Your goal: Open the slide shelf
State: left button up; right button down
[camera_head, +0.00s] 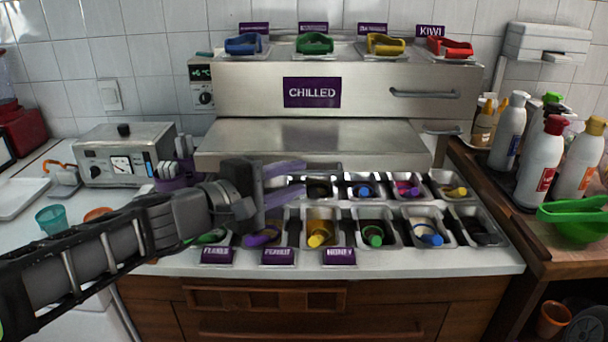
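The steel chilled unit (350,92) stands at the back of the counter with a purple CHILLED sign (312,92) and a bar handle (425,93) on its front. Below it a flat steel shelf (315,138) juts forward over the back of the topping trays. A second, lower handle (442,129) shows at its right. My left gripper (302,178) is open, its two purple fingers apart and pointing right, in front of the shelf's front edge and over the trays. Nothing shows held in it. My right gripper is not in view.
Steel topping trays (340,212) with coloured scoops fill the counter in front. A grey appliance (125,155) stands at left. Bottles (540,165) and a green bowl (580,225) stand at right. Coloured scoops in holders (315,43) sit on top of the unit.

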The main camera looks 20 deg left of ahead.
pick_arm(q)
jog(key=v, duration=0.4)
dwell(0.3)
notch_tip(320, 180, down, 32)
jog(key=s+d+m+g+y+p, duration=0.2)
jog(key=d+m+g+y+p, duration=0.15)
jog(key=g, duration=0.45)
jog(key=s+d+f+m+g+p, duration=0.1)
jog(key=s+d+f+m, duration=0.3)
jog(key=s+f, duration=0.6)
jog(key=s+d+f+m+g+p, duration=0.2)
jog(key=s+d+f+m+g, duration=0.2)
jog(key=s+f, duration=0.6)
jog(key=shift+d+f+y, duration=0.2)
jog(key=shift+f+y, duration=0.05)
jog(key=shift+y, duration=0.1)
